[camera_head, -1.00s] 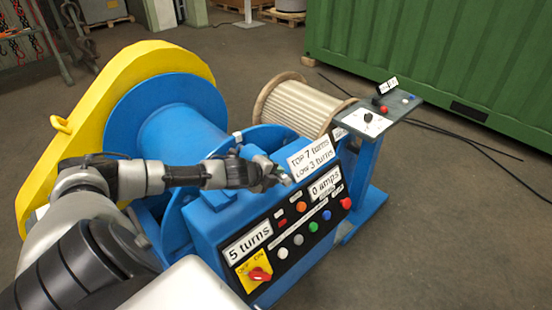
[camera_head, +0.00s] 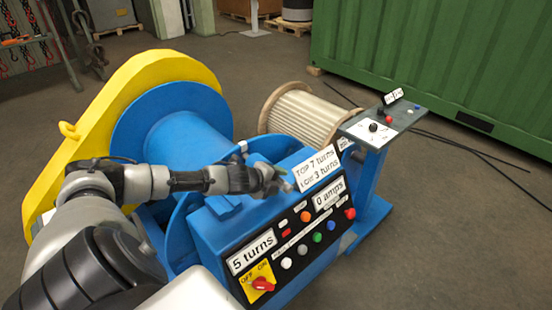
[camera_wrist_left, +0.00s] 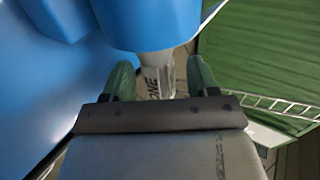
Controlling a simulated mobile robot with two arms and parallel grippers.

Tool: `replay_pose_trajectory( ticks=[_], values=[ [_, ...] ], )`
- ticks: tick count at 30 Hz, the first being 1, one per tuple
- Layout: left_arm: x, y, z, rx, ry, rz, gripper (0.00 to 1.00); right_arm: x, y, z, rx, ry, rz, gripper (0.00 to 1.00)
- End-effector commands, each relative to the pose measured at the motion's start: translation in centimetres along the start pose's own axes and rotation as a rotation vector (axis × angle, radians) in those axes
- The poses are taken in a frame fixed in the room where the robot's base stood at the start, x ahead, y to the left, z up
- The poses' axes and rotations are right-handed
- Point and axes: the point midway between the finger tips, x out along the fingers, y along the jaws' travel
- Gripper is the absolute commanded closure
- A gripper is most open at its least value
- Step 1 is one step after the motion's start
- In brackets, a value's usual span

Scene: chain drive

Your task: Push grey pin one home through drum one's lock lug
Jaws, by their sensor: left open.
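In the left wrist view, the grey pin marked "ONE" (camera_wrist_left: 155,74) stands between my left gripper's green fingers (camera_wrist_left: 160,78). The fingers are open, with gaps visible beside the pin. The pin's far end meets a blue rounded block (camera_wrist_left: 148,25), which looks like the lock lug; how deep the pin sits is hidden. In the head view, my left gripper (camera_head: 284,182) is beside the blue winch housing, just left of the turns sign. The blue drum (camera_head: 188,138) lies behind my left arm. The pin cannot be made out there. My right gripper is out of view.
The control panel (camera_head: 295,238) with buttons and signs is close to the right of my left gripper. A yellow guard (camera_head: 120,100) stands left of the drum. A rope reel (camera_head: 305,112) and a grey control stand (camera_head: 385,122) are farther back.

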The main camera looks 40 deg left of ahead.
Motion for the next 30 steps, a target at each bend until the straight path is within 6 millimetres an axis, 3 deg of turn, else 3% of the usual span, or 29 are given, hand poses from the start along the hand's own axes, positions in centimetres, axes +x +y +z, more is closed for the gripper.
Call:
replay_pose_trajectory(
  ticks=[8,20,30],
  values=[
    [-0.9,0.4,0.1,-0.001,-0.001,0.005,0.41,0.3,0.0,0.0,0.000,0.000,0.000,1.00],
    [-5.6,0.3,-0.1,0.005,0.002,0.007,0.41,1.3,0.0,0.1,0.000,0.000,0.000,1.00],
    [-8.0,0.1,0.0,0.001,-0.001,0.006,0.41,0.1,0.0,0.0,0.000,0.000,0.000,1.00]
  ],
)
